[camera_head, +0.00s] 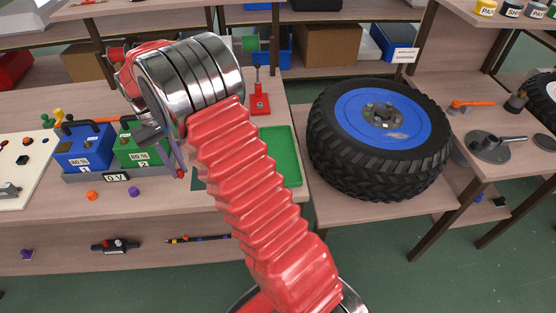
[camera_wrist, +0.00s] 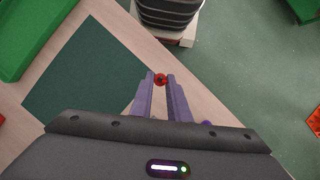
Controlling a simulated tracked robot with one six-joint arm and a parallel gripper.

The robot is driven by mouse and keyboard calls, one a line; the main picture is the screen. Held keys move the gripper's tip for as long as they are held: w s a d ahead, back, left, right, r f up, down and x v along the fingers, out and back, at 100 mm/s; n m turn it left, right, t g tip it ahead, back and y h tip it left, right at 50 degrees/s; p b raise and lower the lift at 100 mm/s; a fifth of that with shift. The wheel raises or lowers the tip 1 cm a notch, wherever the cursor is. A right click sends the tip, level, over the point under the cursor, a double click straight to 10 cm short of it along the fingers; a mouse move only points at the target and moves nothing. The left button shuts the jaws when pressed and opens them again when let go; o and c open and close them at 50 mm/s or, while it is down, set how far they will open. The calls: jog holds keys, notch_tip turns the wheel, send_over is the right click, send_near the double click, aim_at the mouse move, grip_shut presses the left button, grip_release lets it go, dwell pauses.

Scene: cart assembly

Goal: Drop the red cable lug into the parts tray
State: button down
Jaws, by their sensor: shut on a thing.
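The red cable lug (camera_wrist: 161,79) is a small red piece with a dark centre, held between the tips of my gripper's purple fingers (camera_wrist: 161,86) in the wrist view. A green tray (camera_head: 286,165), which looks like the parts tray, lies on the bench right of my gripper, partly hidden by my red arm. A green tray edge also shows at the upper left of the wrist view (camera_wrist: 14,62), apart from the lug.
A dark green mat (camera_wrist: 75,75) lies on the bench beside the tray. Blue (camera_head: 82,148) and green (camera_head: 143,150) battery blocks stand left of my gripper. A red stand (camera_head: 260,100) is behind the tray. A large wheel (camera_head: 330,160) lies at the right.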

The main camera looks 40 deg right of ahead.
jog(key=s+d+m+y, duration=0.1)
jog(key=s+d+m, duration=0.2)
jog(key=d, duration=0.8)
jog(key=s+d+m+t+y, duration=0.1)
jog(key=s+d+m, duration=0.2)
jog(key=d, duration=0.8)
jog(key=s+d+m+t+y, duration=0.1)
jog(key=s+d+m, duration=0.3)
jog(key=d+m, duration=0.3)
jog(key=d, duration=0.4)
jog(key=shift+r+y, duration=0.3)
jog(key=shift+r, duration=0.1)
jog(key=shift+f, duration=0.15)
jog(key=shift+f, duration=2.85)
jog(key=c, duration=1.6)
grip_release()
